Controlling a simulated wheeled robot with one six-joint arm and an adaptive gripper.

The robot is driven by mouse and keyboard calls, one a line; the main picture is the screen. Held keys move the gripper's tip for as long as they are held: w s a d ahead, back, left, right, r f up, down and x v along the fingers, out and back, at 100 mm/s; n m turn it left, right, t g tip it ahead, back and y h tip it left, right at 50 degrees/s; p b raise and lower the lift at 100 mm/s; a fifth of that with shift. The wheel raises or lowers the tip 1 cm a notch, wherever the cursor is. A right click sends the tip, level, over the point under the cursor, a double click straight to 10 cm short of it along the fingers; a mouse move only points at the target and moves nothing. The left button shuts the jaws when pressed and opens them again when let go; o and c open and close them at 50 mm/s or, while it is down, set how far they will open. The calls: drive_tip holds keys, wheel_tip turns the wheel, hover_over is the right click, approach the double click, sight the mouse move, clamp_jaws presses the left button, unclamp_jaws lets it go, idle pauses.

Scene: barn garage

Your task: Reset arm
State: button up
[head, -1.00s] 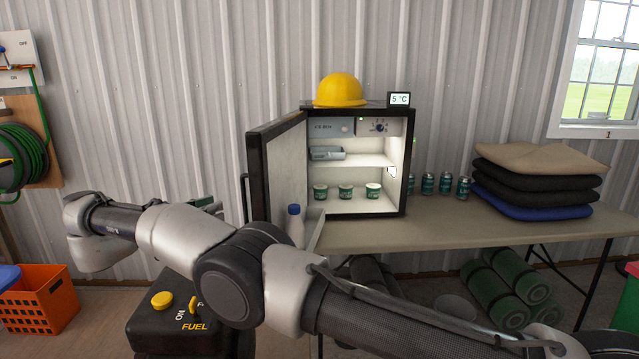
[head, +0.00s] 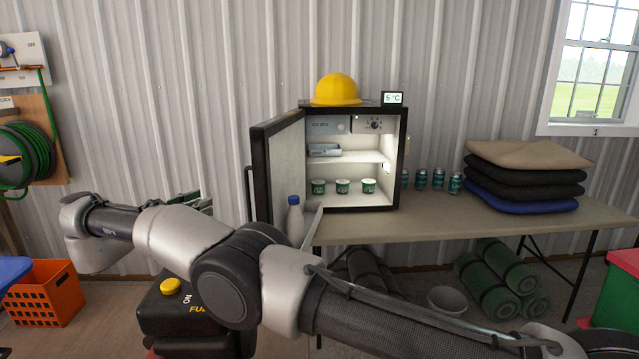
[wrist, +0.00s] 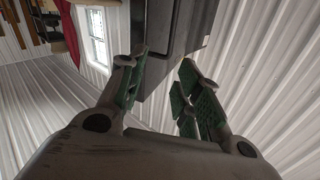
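My arm crosses the lower part of the head view, folded to the left. My gripper shows in the wrist view (wrist: 160,95) with its two green-padded fingers spread apart and nothing between them. In the head view the gripper end is small and partly hidden behind my arm, left of the open fridge door (head: 277,172). The small fridge (head: 401,165) stands open on the table, beyond and to the right of my gripper.
Several tubs (head: 343,186) stand inside the fridge. A white bottle (head: 294,222) stands by the door. A yellow helmet (head: 338,90) rests on top. A black fuel can (head: 165,318) and orange crate (head: 45,292) sit low left.

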drive_tip(key=w+a+f+n+t+y, duration=0.1)
drive_tip(key=w+a+f+n+y, duration=0.15)
drive_tip(key=a+n+y, duration=0.5)
drive_tip(key=w+a+f+n+y, duration=0.2)
drive_tip(key=w+a+n+y, duration=0.15)
drive_tip(key=a+y, duration=0.65)
drive_tip(key=s+d+r+n+g+h, duration=0.15)
drive_tip(key=s+d+g, duration=0.35)
drive_tip(key=d, duration=1.2)
drive_tip(key=s+d+r+n+g+h, duration=0.15)
drive_tip(key=s+d+g, duration=0.3)
drive_tip(key=d, duration=1.25)
drive_tip(key=s+d+r+n+g+h, duration=0.15)
drive_tip(key=s+d+g, duration=0.35)
drive_tip(key=d, duration=1.2)
drive_tip(key=s+d+r+m+t+h, duration=0.1)
drive_tip(key=s+d+r+m, duration=0.1)
drive_tip(key=s+d, duration=0.5)
drive_tip(key=s+d+r+m+t+h, duration=0.1)
drive_tip(key=s+d, duration=0.6)
drive_tip(key=d, duration=0.8)
drive_tip(key=s+d+r+m+t, duration=0.1)
drive_tip(key=s+d+r+m, duration=0.2)
drive_tip(key=s+d, duration=0.4)
drive_tip(key=d+r, duration=0.1)
drive_tip(key=d, duration=0.3)
drive_tip(key=shift+s+d+r+h, duration=0.2)
drive_tip(key=shift+s+h, duration=0.1)
drive_tip(key=shift+h, duration=0.1)
drive_tip(key=shift+m, duration=0.25)
